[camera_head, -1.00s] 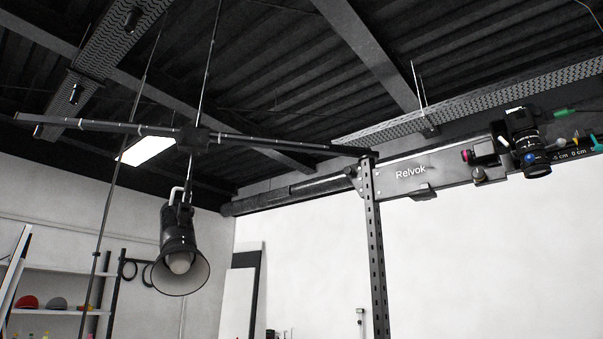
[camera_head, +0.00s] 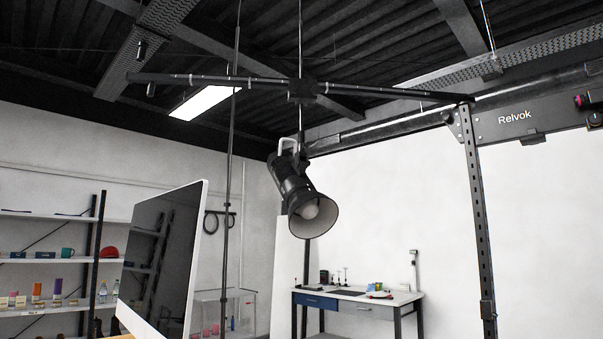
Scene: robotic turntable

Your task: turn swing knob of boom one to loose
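A dark horizontal boom (camera_head: 225,82) runs under the ceiling, with a black clamp-like joint (camera_head: 303,90) at its middle on a thin vertical rod. I cannot tell whether this is boom one, and no swing knob can be made out on it. A black lamp (camera_head: 300,195) with an open reflector hangs tilted below the joint. The boom's right end meets a perforated upright post (camera_head: 473,190). A thick grey arm marked Relvok (camera_head: 512,117) extends to the right from the post. Neither of my grippers is in view.
A large monitor (camera_head: 165,255) stands at the lower left. Behind it are shelves (camera_head: 50,260) with bottles and small items. A workbench (camera_head: 355,300) with small objects stands by the white back wall. A thin vertical pole (camera_head: 228,200) stands left of the lamp.

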